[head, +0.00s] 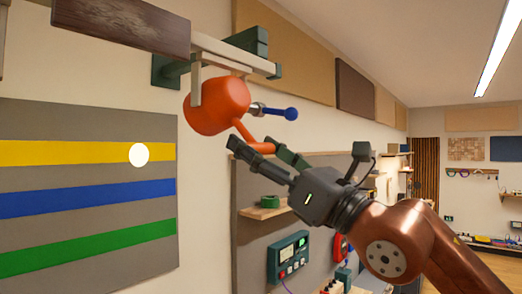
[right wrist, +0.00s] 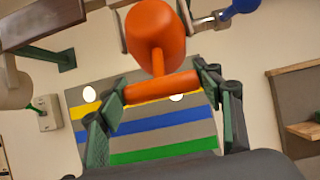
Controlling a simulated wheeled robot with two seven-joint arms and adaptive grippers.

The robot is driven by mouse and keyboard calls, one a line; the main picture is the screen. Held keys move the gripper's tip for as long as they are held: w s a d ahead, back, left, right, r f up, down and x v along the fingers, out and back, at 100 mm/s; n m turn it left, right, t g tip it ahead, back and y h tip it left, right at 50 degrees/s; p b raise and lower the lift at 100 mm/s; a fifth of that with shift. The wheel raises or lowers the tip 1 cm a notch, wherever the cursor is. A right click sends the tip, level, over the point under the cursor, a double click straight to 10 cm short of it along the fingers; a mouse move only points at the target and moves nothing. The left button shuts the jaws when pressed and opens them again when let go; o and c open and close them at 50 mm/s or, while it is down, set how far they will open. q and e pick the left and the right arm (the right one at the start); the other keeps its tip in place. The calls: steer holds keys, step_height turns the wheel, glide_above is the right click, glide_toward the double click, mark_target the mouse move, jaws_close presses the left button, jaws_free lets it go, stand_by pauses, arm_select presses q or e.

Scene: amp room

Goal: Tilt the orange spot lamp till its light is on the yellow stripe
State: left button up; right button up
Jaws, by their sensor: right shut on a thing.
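The orange spot lamp (head: 217,105) hangs from a wall bracket at the upper middle of the head view. Its orange handle bar (right wrist: 160,88) sits between the fingers of my right gripper (head: 262,148), which is shut on it. A round white light spot (head: 139,155) lies on the yellow stripe (head: 60,152), near its right end; its lower edge reaches about the stripe's lower border. In the right wrist view the lamp (right wrist: 155,30) is above the handle, and the handle partly hides the striped board. My left gripper is not in view.
The board also has a blue stripe (head: 80,199) and a green stripe (head: 90,244) on grey. A blue-knobbed lever (head: 291,114) sticks out beside the lamp.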

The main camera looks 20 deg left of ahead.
steer(key=shift+w+a+f, duration=0.15)
steer(key=shift+a+f, duration=0.1)
steer(key=shift+f, duration=0.1)
steer(key=o, duration=1.5)
steer(key=shift+o, duration=1)
steer(key=shift+r, duration=0.15)
steer(key=shift+d, duration=0.1)
steer(key=v, duration=1.2)
steer(key=shift+r, duration=0.1)
